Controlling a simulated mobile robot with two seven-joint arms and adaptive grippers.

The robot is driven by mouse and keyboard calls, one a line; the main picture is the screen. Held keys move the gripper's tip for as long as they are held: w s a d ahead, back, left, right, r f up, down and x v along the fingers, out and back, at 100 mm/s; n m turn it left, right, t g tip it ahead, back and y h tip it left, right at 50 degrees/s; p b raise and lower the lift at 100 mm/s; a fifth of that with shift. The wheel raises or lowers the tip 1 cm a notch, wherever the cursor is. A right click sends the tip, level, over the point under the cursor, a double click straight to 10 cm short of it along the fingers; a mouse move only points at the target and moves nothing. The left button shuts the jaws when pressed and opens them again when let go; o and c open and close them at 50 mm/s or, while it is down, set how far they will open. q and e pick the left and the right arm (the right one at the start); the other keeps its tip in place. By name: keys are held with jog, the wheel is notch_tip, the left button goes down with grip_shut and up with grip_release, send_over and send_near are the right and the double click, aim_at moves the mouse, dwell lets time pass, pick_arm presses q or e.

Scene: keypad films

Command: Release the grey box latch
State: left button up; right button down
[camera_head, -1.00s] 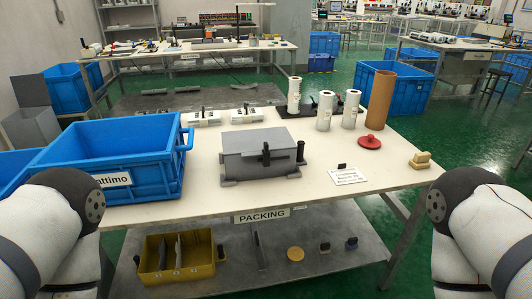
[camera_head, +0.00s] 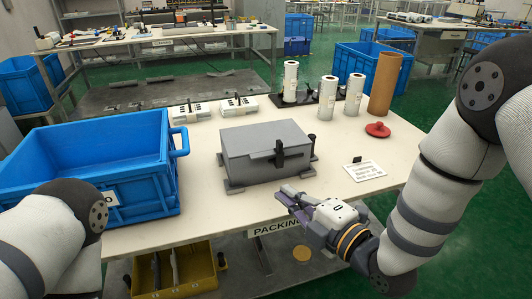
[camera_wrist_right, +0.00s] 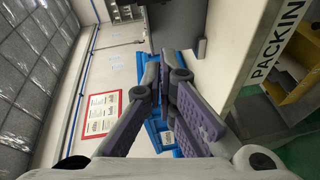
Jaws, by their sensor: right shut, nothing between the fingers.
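The grey box (camera_head: 265,145) stands closed on the white packing table, on small grey feet. A black latch (camera_head: 280,154) sits on its front face, upright. A black knobbed lever (camera_head: 312,142) stands at its right end. My right gripper (camera_head: 291,200) is shut and empty at the table's front edge, in front of and below the box, apart from the latch. Its purple-padded fingers also show in the right wrist view (camera_wrist_right: 163,65), close together with nothing held. A dark grey surface (camera_wrist_right: 178,22), probably the box, shows beyond them. My left gripper is out of view.
A large blue crate (camera_head: 95,175) fills the table's left. White rolls (camera_head: 326,97), a brown tube (camera_head: 384,85) and a red round piece (camera_head: 378,129) stand behind right. A printed card (camera_head: 363,170) lies right of the box. A yellow bin (camera_head: 185,270) is below.

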aim_at(294, 147)
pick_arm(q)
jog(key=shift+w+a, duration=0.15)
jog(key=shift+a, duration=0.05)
pick_arm(e)
jog(key=r, duration=0.1)
jog(key=r+n, duration=0.1)
jog(key=w+a+r+n+y, duration=0.1)
jog(key=shift+w+r+t, duration=0.1)
jog(key=shift+r+t, duration=0.05)
jog(key=shift+t, duration=0.15)
jog(key=b+x, duration=0.1)
jog(key=x, duration=0.9)
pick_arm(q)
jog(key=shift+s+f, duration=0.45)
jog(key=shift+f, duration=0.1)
pick_arm(e)
jog(key=d, duration=0.1)
jog(key=w+d, duration=0.1)
jog(key=d, duration=0.1)
jog(key=shift+w+d, duration=0.1)
jog(key=shift+d, duration=0.15)
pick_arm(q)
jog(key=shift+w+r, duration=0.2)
pick_arm(e)
jog(key=d, duration=0.1)
jog(key=w+d, duration=0.1)
jog(key=d, duration=0.3)
jog(key=shift+w, duration=0.25)
